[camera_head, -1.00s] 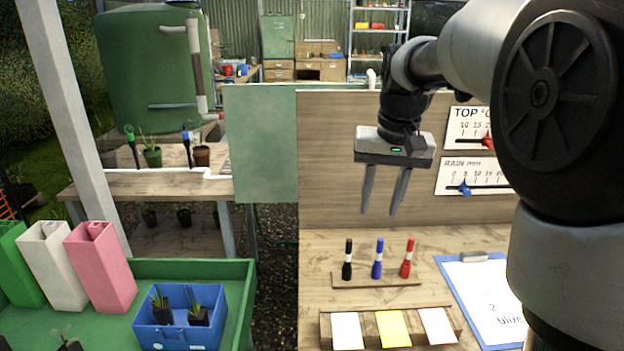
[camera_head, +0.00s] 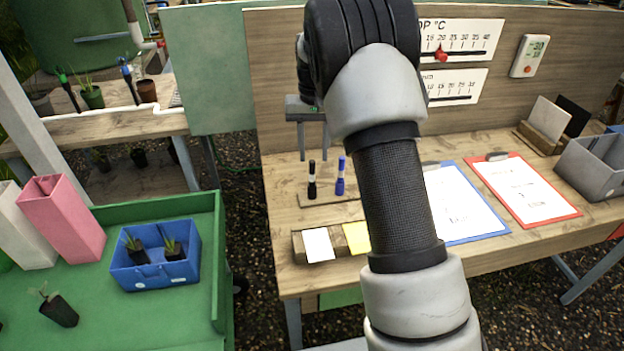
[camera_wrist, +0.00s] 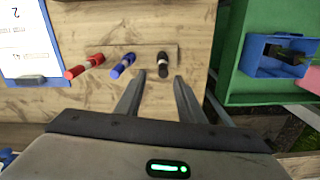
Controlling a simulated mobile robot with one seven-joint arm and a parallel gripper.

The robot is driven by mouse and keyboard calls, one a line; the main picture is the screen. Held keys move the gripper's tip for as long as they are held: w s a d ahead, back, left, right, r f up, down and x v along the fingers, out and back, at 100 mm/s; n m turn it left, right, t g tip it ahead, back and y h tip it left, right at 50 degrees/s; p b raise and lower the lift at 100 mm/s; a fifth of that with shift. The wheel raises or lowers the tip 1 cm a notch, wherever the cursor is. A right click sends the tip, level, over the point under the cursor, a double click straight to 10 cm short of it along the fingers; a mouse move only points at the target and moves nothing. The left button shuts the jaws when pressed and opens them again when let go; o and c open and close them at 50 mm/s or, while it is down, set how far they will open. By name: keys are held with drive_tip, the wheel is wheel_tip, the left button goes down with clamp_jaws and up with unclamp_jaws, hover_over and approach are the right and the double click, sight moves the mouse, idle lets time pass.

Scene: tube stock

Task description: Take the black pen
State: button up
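The black pen (camera_head: 311,181) stands upright on a small wooden holder (camera_head: 328,201) on the workbench, at the left of a blue pen (camera_head: 340,177). In the wrist view the black pen (camera_wrist: 163,65) is just beyond the fingertips, roughly between their lines, with the blue pen (camera_wrist: 123,66) and a red pen (camera_wrist: 84,67) to its left. My gripper (camera_head: 312,160) is open and empty, above and close to the black pen; its fingers also show in the wrist view (camera_wrist: 158,82). In the head view my arm hides the red pen.
White and yellow cards (camera_head: 319,244) stand in front of the pens. A blue-edged clipboard (camera_head: 462,203) and a red-edged clipboard (camera_head: 523,188) lie to the right. A backboard (camera_head: 275,75) rises behind. A green tray (camera_head: 207,300) holding a blue crate (camera_head: 190,265) is at left.

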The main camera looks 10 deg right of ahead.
sight(312, 173)
drive_tip(key=f, duration=0.4)
drive_tip(key=s+f, duration=0.1)
drive_tip(key=f, duration=0.1)
drive_tip(key=shift+a+f, duration=0.25)
drive_tip(key=shift+f, duration=0.15)
drive_tip(key=shift+w+f, duration=0.1)
drive_tip(key=shift+f, duration=0.35)
clamp_jaws()
